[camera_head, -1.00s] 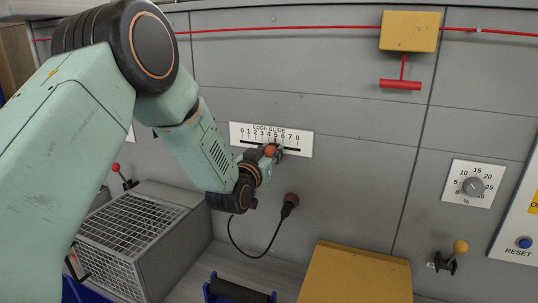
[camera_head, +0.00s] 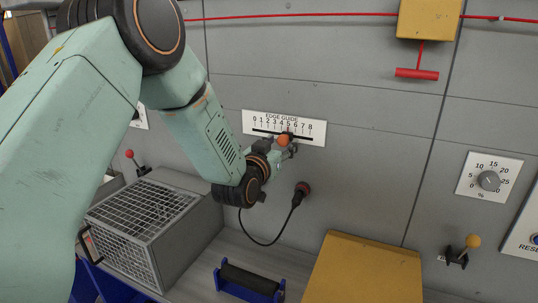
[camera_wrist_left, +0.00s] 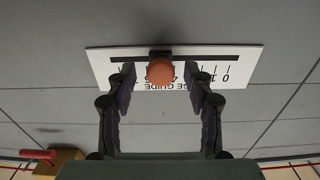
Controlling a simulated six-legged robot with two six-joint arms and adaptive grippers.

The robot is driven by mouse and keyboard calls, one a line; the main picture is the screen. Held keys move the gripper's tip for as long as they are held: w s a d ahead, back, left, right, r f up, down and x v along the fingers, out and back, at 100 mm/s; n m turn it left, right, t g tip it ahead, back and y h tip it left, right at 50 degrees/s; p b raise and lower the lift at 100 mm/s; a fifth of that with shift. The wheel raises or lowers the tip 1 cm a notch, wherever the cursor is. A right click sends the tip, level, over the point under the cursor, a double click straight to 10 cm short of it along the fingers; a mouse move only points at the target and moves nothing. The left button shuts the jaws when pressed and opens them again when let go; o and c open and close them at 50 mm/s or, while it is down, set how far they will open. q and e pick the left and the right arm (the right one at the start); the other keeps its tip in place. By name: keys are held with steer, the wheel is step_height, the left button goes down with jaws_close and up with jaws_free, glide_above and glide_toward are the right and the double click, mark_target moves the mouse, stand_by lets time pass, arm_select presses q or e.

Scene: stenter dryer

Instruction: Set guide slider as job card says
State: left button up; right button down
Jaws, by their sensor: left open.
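The edge guide plate (camera_head: 314,130) is a white scale marked 0 to 8 with a dark slot, on the grey wall. Its orange slider knob (camera_head: 283,140) stands near the 5 mark; the exact reading is partly hidden. My left gripper (camera_head: 281,149) is open at the knob. In the left wrist view, the plate (camera_wrist_left: 245,62) appears upside down, and the round knob (camera_wrist_left: 160,71) shows between the two spread fingers of the left gripper (camera_wrist_left: 160,78), with a visible gap on each side. No job card is readable. My right gripper is out of view.
A red pull handle (camera_head: 417,74) hangs from a yellow box at upper right. A percent dial (camera_head: 488,181) and yellow-knobbed lever (camera_head: 472,242) are at right. Below are a black cable plug (camera_head: 301,190), a grilled box (camera_head: 140,222) and a yellow box (camera_head: 365,272).

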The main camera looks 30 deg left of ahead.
arm_select(q)
steer(key=s, duration=1)
steer(key=shift+d, duration=0.25)
steer(key=shift+w+f, duration=0.1)
steer(key=s+d+f+g, duration=0.2)
steer(key=s+f+g, duration=0.15)
steer(key=f, duration=0.45)
steer(key=s+d+f+g+h, duration=0.1)
steer(key=s+f+g, duration=0.1)
steer(key=s+f, duration=0.4)
steer(key=s+d+f+g, duration=0.2)
steer(key=s+f+g, duration=0.1)
steer(key=f, duration=0.6)
steer(key=s+d+f+g, duration=0.1)
steer(key=s+f+g, duration=0.5)
steer(key=s, duration=0.7)
steer(key=s+d+f+g, duration=0.1)
steer(key=s+f+g, duration=0.3)
steer(key=s+f, duration=0.7)
step_height(320, 180, down, 18)
steer(key=s+b, duration=0.2)
steer(key=b, duration=1.9)
steer(key=shift+a+r+b, duration=0.15)
steer(key=shift+b, duration=0.25)
steer(key=shift+o, duration=0.2)
steer(key=shift+r+t, duration=0.1)
steer(key=shift+t, duration=0.15)
